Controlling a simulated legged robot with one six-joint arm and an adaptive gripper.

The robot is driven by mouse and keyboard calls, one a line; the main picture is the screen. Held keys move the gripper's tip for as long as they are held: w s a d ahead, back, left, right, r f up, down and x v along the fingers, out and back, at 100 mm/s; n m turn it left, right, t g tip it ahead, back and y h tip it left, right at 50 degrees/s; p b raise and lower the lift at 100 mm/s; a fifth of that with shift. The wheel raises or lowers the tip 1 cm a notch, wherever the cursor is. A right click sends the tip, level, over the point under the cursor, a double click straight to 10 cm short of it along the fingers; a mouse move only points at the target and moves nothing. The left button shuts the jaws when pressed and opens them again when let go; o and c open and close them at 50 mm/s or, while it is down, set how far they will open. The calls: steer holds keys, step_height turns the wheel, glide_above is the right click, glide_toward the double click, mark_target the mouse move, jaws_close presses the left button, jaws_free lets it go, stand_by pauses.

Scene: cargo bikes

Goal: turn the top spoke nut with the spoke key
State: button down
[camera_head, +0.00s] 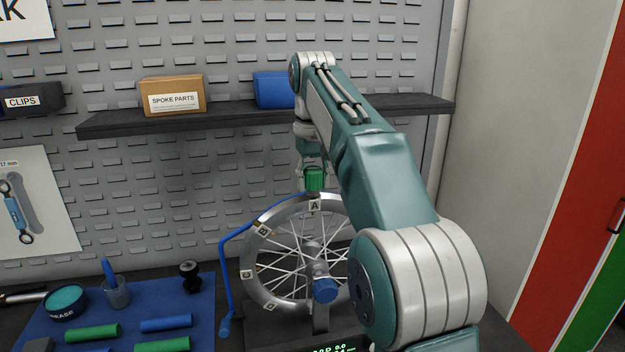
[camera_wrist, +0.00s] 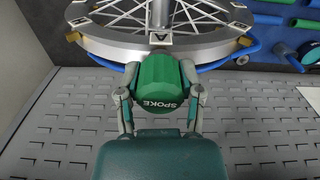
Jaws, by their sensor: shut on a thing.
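The spoke key is green with the word SPOKE on its end (camera_wrist: 160,85). In the head view the key (camera_head: 315,179) is at the top of the wheel rim, just above the A label. My gripper (camera_wrist: 159,92) is shut on the key, with one finger on each side. The spoked wheel (camera_head: 252,248) stands upright, with lettered labels around its grey rim. Label A (camera_wrist: 158,38) is right by the key in the wrist view. The top nut is hidden under the key, and I cannot tell whether the key is seated on it.
My arm hides the wheel's right side in the head view. A shelf (camera_head: 225,123) with a spoke parts box (camera_head: 172,90) is behind. A blue mat (camera_head: 200,310) with green and blue handles, a cup and a grease tin lies left.

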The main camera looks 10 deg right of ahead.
steer(key=m, duration=0.5)
steer(key=shift+f, duration=0.2)
steer(key=shift+m, duration=1.2)
steer(key=m, duration=0.4)
steer(key=shift+m, duration=1.1)
steer(key=m, duration=0.4)
